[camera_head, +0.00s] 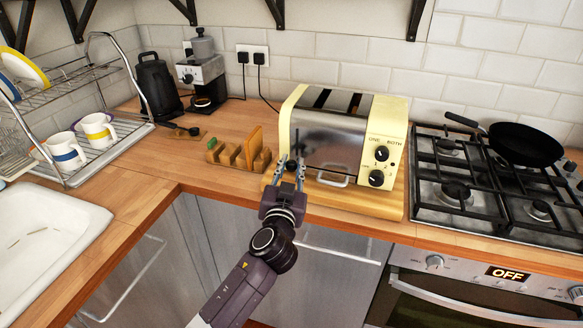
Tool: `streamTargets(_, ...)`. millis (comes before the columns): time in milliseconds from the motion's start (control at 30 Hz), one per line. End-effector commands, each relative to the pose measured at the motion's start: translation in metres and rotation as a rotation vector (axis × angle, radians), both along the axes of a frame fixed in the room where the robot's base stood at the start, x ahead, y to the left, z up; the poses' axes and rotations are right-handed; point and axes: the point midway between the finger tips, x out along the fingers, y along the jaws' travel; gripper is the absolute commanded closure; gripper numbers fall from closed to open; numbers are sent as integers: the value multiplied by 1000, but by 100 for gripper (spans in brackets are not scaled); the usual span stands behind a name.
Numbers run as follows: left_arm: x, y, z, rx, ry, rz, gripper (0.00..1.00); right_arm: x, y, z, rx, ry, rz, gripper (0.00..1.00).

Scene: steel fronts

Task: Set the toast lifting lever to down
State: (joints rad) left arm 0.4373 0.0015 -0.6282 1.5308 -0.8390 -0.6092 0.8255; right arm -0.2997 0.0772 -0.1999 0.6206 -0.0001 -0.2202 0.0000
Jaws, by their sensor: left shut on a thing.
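A cream and steel toaster (330,135) stands on a wooden board (385,207) on the counter. It has two slots on top and two black dials on its cream right end. My left gripper (290,165) is at the left end of the steel front, its fingers pointing away from me and close to the toaster. It looks shut on a small part there, apparently the toast lifting lever, which the fingers mostly hide. Whether the lever is up or down cannot be seen. My right gripper is not in view.
A wooden toast rack (238,152) stands just left of the gripper. A gas hob (470,185) with a black pan (525,143) is at the right. A kettle (157,85) and grinder (203,72) stand at the back. The sink (50,225) and dish rack are left.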

Motion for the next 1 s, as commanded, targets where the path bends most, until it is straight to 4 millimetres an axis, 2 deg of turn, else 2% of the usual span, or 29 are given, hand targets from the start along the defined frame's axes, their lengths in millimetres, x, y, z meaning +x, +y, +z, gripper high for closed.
streamTargets(267, -1, 0, -7, 3, 11, 0, 100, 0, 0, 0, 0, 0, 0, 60)
streamTargets(300, -1, 0, -7, 3, 11, 0, 77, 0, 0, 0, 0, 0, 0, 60)
streamTargets(433, -1, 0, -6, 3, 10, 0, 62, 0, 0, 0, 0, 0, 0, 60)
streamTargets(767, -2, 0, -4, 2, 6, 0, 61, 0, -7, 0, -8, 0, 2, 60)
streamTargets(867, -8, 1, -5, 2, 7, -1, 61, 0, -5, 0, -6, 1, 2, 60)
streamTargets(1000, -26, 3, -5, 0, 8, 0, 61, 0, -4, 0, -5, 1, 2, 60)
